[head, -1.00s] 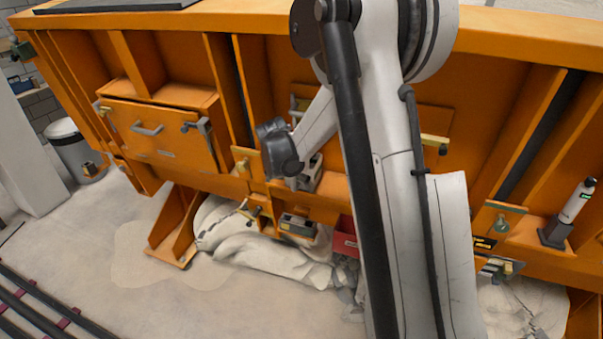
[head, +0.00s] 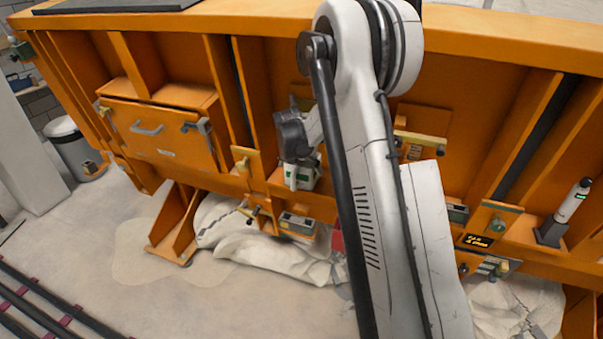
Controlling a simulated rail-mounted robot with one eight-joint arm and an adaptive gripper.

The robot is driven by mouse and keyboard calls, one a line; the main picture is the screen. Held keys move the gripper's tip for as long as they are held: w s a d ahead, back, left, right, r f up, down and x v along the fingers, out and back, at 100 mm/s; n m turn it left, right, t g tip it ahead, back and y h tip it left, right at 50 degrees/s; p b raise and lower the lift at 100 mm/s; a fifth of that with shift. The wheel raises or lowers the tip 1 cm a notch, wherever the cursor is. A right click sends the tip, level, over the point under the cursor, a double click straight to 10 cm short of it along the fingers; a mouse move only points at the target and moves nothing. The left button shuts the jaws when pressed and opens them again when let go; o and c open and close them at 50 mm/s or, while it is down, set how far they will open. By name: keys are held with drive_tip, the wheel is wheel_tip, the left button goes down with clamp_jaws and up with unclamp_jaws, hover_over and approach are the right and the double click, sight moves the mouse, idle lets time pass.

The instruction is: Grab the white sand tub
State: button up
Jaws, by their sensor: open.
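My gripper (head: 292,142) shows as a dark, small shape at the end of my arm, in front of the orange frame and left of my big white arm link. It is open; its fingertips are hard to make out. Just below it, close in the picture, is a small white object (head: 303,174) with a green mark, at the ledge of the frame. It may be the white sand tub, but its shape is partly covered and I cannot tell for sure. I cannot tell whether the gripper touches it.
The orange frame (head: 160,130) with ribs and latches fills the view. A white bottle (head: 572,203) stands in a dark holder at right. Pale sacks (head: 260,255) lie below the frame. A bin (head: 75,150) stands at left. Floor is open at lower left, beside rails (head: 40,308).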

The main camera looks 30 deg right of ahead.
drive_tip(key=c, duration=1.6)
drive_tip(key=shift+o, duration=0.2)
